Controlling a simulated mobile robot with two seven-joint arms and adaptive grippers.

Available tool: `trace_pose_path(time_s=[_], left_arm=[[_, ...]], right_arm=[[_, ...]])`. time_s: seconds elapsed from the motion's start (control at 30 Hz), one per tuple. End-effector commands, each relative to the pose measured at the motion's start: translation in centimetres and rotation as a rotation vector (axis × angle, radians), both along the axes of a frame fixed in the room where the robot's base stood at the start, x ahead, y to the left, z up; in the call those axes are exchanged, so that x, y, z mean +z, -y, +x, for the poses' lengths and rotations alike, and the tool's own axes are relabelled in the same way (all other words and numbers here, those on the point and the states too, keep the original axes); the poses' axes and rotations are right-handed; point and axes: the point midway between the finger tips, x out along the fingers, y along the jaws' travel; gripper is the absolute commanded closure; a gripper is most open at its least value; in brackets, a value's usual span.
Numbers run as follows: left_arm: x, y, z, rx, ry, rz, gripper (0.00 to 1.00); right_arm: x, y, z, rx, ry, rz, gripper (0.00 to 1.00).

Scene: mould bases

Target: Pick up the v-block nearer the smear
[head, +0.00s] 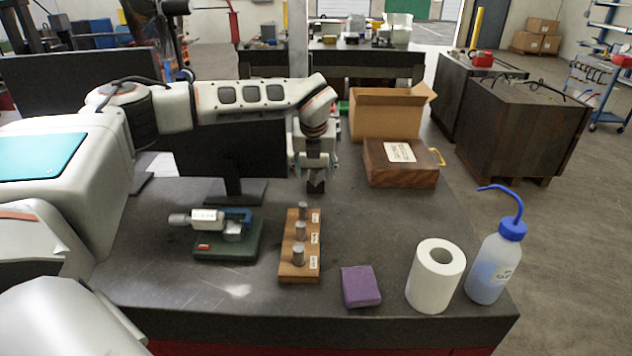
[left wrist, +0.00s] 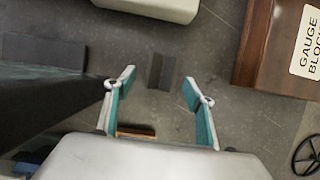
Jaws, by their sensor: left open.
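A small dark grey v-block (head: 316,187) stands on the dark bench top, just below my left gripper (head: 316,168) in the head view. In the left wrist view the v-block (left wrist: 161,72) shows between and beyond the two teal-padded fingertips (left wrist: 158,88). The fingers are apart with nothing between them; the block looks lower, on the bench. A pale patch (head: 238,290) lies near the bench's front edge; I cannot tell if it is the smear or a glint. I make out no second v-block. My right gripper is not in view.
A monitor (head: 232,150) stands left of the gripper. A wooden gauge-block box (head: 400,165) and a cardboard box (head: 385,118) are to the right. A micrometer (head: 220,225), wooden pin stand (head: 297,262), purple sponge (head: 360,287), paper roll (head: 435,278) and wash bottle (head: 490,270) stand in front.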

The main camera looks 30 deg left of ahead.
Motion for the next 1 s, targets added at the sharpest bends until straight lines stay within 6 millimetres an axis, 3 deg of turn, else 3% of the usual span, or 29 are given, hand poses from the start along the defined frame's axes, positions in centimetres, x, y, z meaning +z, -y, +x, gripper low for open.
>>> trace_pose_path(time_s=[0.23, 0.53, 0.77, 1.0], left_arm=[[-3.1, -0.6, 1.1, -0.001, -0.003, 0.000, 0.46], [-3.6, -0.7, 1.3, -0.002, -0.002, 0.000, 0.46], [-3.5, -0.7, 1.3, -0.002, -0.002, 0.000, 1.00], [-3.3, -0.7, 1.4, -0.002, 0.003, -0.001, 1.00]], right_arm=[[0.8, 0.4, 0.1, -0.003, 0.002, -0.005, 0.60], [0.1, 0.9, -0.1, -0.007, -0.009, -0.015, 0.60], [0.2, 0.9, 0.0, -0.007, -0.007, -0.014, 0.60], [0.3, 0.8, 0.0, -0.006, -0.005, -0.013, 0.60]])
